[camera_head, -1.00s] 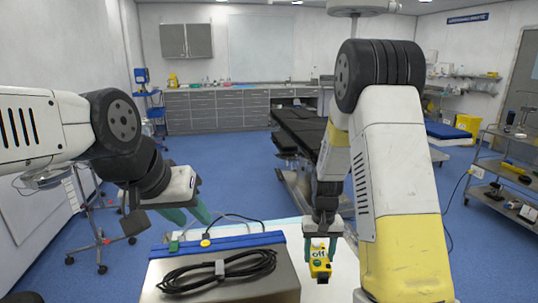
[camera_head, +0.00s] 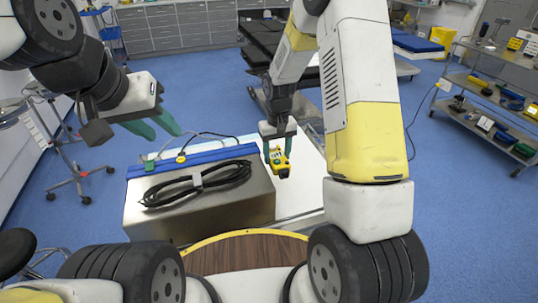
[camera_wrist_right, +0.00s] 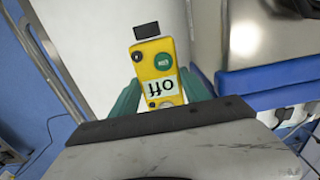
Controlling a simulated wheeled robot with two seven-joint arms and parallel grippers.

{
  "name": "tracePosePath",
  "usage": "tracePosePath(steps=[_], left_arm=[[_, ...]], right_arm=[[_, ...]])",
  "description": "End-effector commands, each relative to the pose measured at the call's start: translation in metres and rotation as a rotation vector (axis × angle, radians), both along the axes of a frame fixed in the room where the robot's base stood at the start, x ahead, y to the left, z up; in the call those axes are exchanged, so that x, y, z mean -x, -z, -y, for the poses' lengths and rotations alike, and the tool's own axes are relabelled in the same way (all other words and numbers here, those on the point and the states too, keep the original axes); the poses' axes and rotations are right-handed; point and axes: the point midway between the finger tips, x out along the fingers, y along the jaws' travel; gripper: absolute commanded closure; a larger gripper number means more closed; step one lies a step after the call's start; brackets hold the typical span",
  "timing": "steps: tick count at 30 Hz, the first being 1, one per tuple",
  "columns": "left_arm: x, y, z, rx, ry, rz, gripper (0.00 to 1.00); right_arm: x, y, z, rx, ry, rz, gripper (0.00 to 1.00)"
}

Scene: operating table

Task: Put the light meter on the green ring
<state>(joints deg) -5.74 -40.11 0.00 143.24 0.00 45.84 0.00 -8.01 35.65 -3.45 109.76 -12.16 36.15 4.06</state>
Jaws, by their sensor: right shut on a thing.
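The light meter is a small yellow box (camera_head: 281,168) with a dark end, a green round button and a label reading "off". My right gripper (camera_head: 277,153) is shut on it and holds it over the white surface right of the metal box. The right wrist view shows the meter (camera_wrist_right: 157,66) between the green fingers. My left gripper (camera_head: 168,135) is open and empty, above and left of the metal box. I cannot make out a green ring for certain. A small green part (camera_head: 150,165) sits on the blue strip, too small to identify.
The metal box (camera_head: 240,205) carries a coiled black cable (camera_head: 197,184) and a blue strip (camera_head: 215,155) along its back edge. The white surface (camera_head: 308,180) is clear near the meter. A wheeled stand (camera_head: 65,160) is at left; a shelf cart (camera_head: 495,95) is at right.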

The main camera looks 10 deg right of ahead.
Motion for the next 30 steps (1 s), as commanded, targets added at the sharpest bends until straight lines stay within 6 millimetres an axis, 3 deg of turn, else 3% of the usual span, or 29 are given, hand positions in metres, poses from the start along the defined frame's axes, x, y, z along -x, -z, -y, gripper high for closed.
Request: tracePosePath(steps=[3, 11, 18, 29, 30], left_arm=[[0.000, 0.000, 0.000, 0.000, 0.000, 0.000, 0.64], [0.000, 0.000, 0.000, 0.000, 0.000, 0.000, 0.64], [0.000, 0.000, 0.000, 0.000, 0.000, 0.000, 0.64], [0.000, 0.000, 0.000, 0.000, 0.000, 0.000, 0.64], [0.000, 0.000, 0.000, 0.000, 0.000, 0.000, 0.64]], right_arm=[[0.000, 0.021, 0.000, 0.000, -0.001, -0.001, 1.00], [0.000, 0.040, 0.000, 0.000, 0.000, -0.001, 1.00], [0.000, 0.074, 0.001, 0.000, 0.001, 0.000, 1.00], [0.000, 0.078, 0.000, 0.000, 0.000, 0.001, 1.00], [0.000, 0.077, 0.000, 0.000, 0.001, 0.001, 0.38]])
